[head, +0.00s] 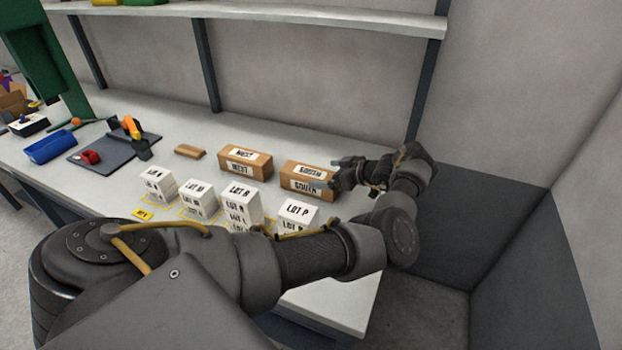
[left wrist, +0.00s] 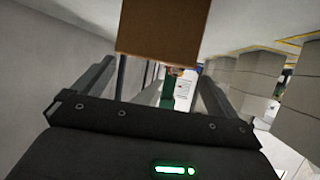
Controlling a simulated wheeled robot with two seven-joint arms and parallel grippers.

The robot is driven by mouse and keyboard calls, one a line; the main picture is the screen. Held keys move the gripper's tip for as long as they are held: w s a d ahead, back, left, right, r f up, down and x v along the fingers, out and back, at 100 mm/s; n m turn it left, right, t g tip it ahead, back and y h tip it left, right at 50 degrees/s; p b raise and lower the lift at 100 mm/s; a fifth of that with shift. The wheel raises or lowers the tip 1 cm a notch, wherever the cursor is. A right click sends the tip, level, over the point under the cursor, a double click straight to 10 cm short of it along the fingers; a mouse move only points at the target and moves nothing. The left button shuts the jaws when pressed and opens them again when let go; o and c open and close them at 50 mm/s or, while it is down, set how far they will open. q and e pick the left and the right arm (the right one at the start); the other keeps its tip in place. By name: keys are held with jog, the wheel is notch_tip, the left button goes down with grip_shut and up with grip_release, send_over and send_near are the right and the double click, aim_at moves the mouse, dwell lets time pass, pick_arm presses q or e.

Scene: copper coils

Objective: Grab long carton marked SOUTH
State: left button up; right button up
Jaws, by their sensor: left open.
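The long brown carton marked SOUTH (head: 296,174) lies on the table at the right, with white labels on its top and front. My left gripper (head: 330,173) is at its right end, pointing left along it. The jaws are open. In the left wrist view a plain brown carton face (left wrist: 163,30) shows at the top between the two spread fingers (left wrist: 150,85); I cannot tell whether they touch it. A similar carton marked WEST (head: 245,163) lies to the left of the SOUTH one. My right gripper is not in view.
White LOT box stacks (head: 240,205) stand in front of the cartons, close to my left arm. A small brown block (head: 190,152), a dark mat (head: 115,153) and a blue bin (head: 50,147) lie to the left. A shelf (head: 300,14) runs above; a wall is at right.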

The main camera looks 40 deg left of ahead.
aim_at(315, 173)
pick_arm(q)
jog(key=p+x, duration=0.1)
jog(key=x, duration=0.3)
jog(key=shift+s+a+f, duration=0.15)
jog(key=shift+a, duration=0.25)
jog(key=shift+d, duration=0.1)
jog(key=c, duration=1.5)
